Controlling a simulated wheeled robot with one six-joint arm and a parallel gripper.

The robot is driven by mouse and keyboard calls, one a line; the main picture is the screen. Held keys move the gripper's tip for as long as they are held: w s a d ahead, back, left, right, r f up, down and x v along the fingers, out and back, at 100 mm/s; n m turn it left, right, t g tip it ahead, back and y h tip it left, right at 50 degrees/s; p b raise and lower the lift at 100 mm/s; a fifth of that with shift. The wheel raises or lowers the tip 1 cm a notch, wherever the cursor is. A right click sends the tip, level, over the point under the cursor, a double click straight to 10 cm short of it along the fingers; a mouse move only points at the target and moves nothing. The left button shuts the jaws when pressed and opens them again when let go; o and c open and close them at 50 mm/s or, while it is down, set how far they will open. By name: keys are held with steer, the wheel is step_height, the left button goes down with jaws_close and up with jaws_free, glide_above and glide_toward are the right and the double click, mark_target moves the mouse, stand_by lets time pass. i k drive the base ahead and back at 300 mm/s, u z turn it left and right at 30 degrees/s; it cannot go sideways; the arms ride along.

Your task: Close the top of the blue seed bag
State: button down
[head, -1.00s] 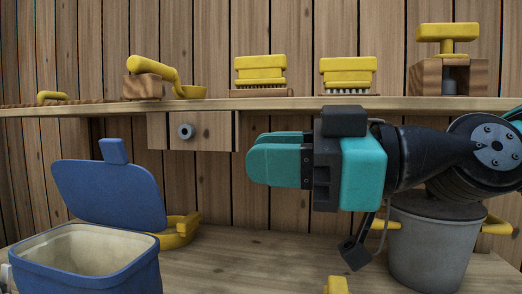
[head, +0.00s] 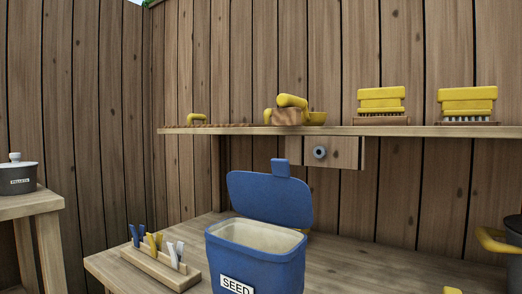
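The blue seed bag (head: 256,258) stands upright on the wooden bench, low in the middle of the head view. A white label reading SEED is on its front. Its top flap (head: 270,200) stands raised at the back, leaning a little backward, with a small blue tab (head: 280,168) on its upper edge. The mouth is open and the pale inside shows. My gripper is not in view.
A wooden rack (head: 160,269) with blue, yellow and white clips stands left of the bag. A shelf (head: 340,131) with yellow-handled brushes and a scoop runs above, with a small drawer (head: 330,152) beneath. A grey lidded pot (head: 16,176) sits on a separate left table.

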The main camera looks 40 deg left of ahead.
mark_target(277, 198)
steer(key=k, duration=0.6)
steer(key=u, duration=2.1)
steer(key=i, duration=0.95)
steer(key=z, duration=1.9)
steer(key=i, duration=0.5)
steer(key=u, duration=0.05)
